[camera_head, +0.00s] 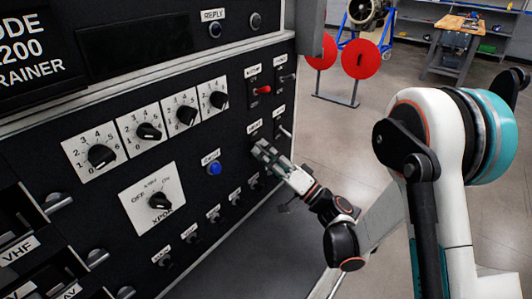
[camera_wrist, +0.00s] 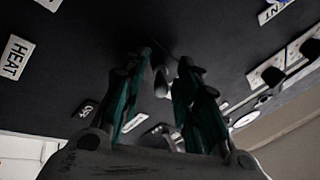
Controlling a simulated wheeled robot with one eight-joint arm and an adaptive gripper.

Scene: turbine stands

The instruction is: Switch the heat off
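My gripper (camera_head: 262,149) is at the black panel, just below a small white label (camera_head: 254,128) too small to read there. In the wrist view, my gripper's two fingers (camera_wrist: 166,57) are apart. A small pale switch lever (camera_wrist: 161,82) shows in the gap between them. I cannot tell whether a finger touches it. A white label reading HEAT (camera_wrist: 16,56) is on the panel at the left of the wrist view. The fingers partly hide the panel, and in the head view my gripper covers the switch behind it, so its position cannot be told.
A red-tipped switch (camera_head: 264,90) sits above my gripper, and another switch (camera_head: 285,132) is close to its right. A blue button (camera_head: 214,169) and several dials are to the left. Small knobs line the panel below. Open floor lies right of the panel.

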